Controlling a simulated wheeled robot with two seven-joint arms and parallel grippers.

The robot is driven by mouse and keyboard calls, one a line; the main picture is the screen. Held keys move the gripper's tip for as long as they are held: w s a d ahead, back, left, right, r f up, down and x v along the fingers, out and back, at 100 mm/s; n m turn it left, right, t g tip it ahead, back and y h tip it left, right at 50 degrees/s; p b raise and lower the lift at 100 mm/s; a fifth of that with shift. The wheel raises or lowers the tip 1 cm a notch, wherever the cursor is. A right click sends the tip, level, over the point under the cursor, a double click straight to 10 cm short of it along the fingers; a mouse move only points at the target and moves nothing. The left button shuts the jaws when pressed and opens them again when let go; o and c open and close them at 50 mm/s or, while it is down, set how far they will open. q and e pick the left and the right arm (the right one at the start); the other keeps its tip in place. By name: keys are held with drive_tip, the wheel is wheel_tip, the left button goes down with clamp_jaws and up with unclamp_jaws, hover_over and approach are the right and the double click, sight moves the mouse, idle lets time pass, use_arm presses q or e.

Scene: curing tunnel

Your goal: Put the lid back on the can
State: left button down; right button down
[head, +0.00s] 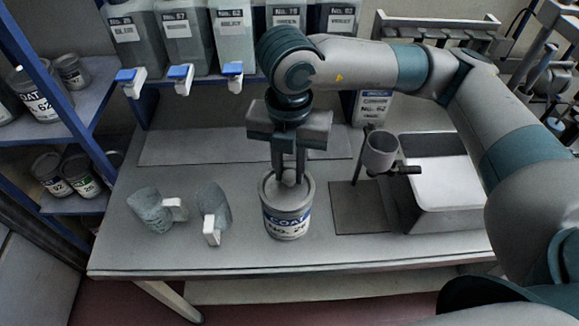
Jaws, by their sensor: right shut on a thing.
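The can (287,222) is a grey paint can with a blue and white label. It stands upright near the middle of the table (160,260). My right gripper (289,176) points straight down over the can. Its fingers are shut on the pale round knob of the lid (272,189). The lid is at the can's mouth; I cannot tell whether it is fully seated or just above the rim. My left gripper is not in view.
Two grey mugs (150,212) (213,205) are left of the can. Jugs with blue-topped taps (180,35) line the back. A shelf (85,100) holds cans at left.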

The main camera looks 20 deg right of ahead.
drive_tip(key=shift+b, duration=0.3)
idle(0.5)
drive_tip(key=c, duration=1)
unclamp_jaws()
drive_tip(key=shift+r, duration=0.1)
drive_tip(key=shift+r+p, duration=1.45)
drive_tip(key=shift+r, duration=1.95)
